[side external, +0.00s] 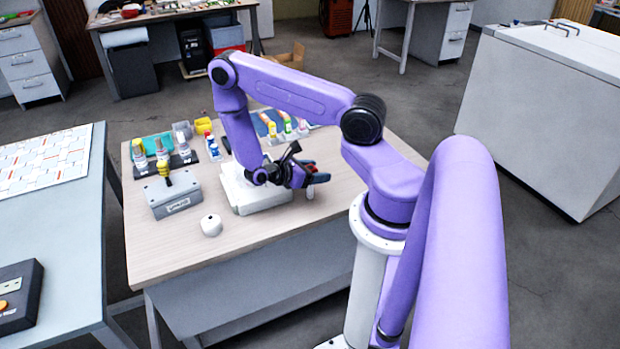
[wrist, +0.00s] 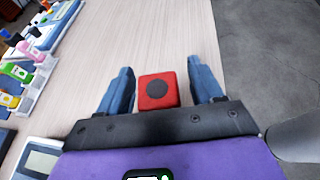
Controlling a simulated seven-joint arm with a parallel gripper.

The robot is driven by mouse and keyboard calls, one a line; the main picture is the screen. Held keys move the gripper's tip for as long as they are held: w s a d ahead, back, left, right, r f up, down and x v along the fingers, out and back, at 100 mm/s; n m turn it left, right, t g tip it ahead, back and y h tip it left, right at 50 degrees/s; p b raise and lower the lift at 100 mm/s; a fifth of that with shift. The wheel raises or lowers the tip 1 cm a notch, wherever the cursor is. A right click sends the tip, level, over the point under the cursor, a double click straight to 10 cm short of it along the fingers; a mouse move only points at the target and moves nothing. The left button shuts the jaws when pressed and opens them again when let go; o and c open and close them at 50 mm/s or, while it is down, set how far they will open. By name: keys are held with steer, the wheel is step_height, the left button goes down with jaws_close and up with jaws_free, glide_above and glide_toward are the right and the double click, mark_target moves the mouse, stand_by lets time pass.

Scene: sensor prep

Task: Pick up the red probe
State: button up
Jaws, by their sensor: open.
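The red probe (wrist: 158,91) shows in the wrist view as a red block with a dark round spot on its facing end. It lies between the two blue fingers of my gripper (wrist: 160,68), with a visible gap on each side. My gripper is open. In the side external view my gripper (side external: 318,176) is low over the right part of the wooden table, just right of a white device. Only a little red shows by the fingers there, and the rest of the probe is hidden.
The white device (side external: 252,197) stands close by my gripper, and its display (wrist: 40,160) shows in the wrist view. A grey box (side external: 173,196), a small white block (side external: 211,225) and racks of coloured bottles (side external: 283,126) stand on the wooden table (side external: 255,232). Its front is mostly clear.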

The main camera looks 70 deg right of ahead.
steer(key=c, duration=1.1)
steer(key=shift+r, duration=0.1)
steer(key=shift+r, duration=0.5)
step_height(320, 180, up, 2)
steer(key=shift+r, duration=0.1)
steer(key=shift+s+a+r, duration=4.75)
steer(key=shift+a+r, duration=0.05)
steer(key=shift+a, duration=0.1)
